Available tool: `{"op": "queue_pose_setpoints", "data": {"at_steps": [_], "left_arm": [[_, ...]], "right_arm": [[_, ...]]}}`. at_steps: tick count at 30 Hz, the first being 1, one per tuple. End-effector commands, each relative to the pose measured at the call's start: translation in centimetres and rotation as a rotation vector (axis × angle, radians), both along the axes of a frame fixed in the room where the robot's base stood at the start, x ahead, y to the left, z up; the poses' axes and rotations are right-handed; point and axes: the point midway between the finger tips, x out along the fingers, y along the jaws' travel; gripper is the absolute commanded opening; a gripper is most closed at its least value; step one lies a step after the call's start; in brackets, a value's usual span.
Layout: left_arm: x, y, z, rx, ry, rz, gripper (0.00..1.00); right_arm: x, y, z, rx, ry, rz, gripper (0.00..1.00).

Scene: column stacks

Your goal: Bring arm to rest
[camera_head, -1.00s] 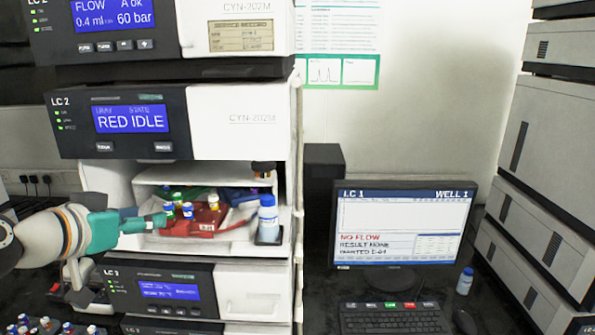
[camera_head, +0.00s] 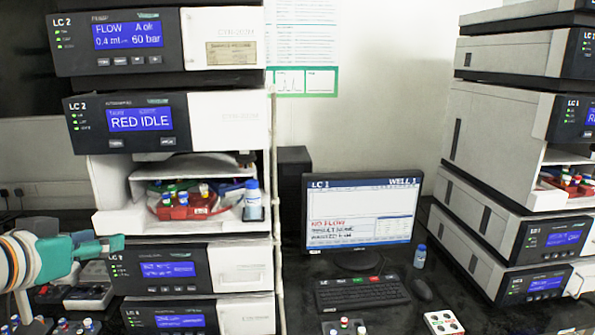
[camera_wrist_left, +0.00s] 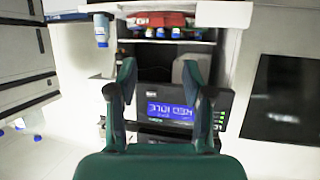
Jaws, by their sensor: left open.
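My left gripper (camera_head: 118,243) is teal and comes in from the left in the head view. It is in front of the left column, just below and left of the open sampler compartment. In the left wrist view its two fingers (camera_wrist_left: 160,98) stand apart with nothing between them. The red tray (camera_head: 187,211) with several capped vials sits in the compartment, apart from the gripper. It also shows in the left wrist view (camera_wrist_left: 158,20). My right gripper is not in view.
A monitor (camera_head: 361,212) and keyboard (camera_head: 362,291) are on the dark bench at centre. Another column stack (camera_head: 500,150) stands at right. Vial racks (camera_head: 60,325) lie at lower left.

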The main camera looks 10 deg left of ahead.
Motion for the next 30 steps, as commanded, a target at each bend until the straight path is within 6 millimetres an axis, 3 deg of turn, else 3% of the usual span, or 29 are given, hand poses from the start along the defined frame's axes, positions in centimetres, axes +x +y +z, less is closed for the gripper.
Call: {"op": "queue_pose_setpoints", "data": {"at_steps": [11,17,20,23,26,30], "left_arm": [[4.1,-2.2,-8.4,-0.047,0.177,-0.073,0.50],[5.7,-4.8,-15.6,-0.075,0.326,-0.136,0.50],[6.1,-6.8,-21.1,-0.093,0.432,-0.179,0.50],[5.7,-9.5,-28.1,-0.120,0.564,-0.222,0.50],[4.1,-12.4,-35.0,-0.148,0.698,-0.256,0.50],[-0.2,-16.6,-44.0,-0.190,0.881,-0.288,0.50]], "right_arm": [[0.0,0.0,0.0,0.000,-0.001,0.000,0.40],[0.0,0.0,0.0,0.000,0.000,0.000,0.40],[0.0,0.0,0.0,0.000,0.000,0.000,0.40],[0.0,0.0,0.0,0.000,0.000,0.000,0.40],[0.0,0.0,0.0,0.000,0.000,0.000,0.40],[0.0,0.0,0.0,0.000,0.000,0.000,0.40]]}}
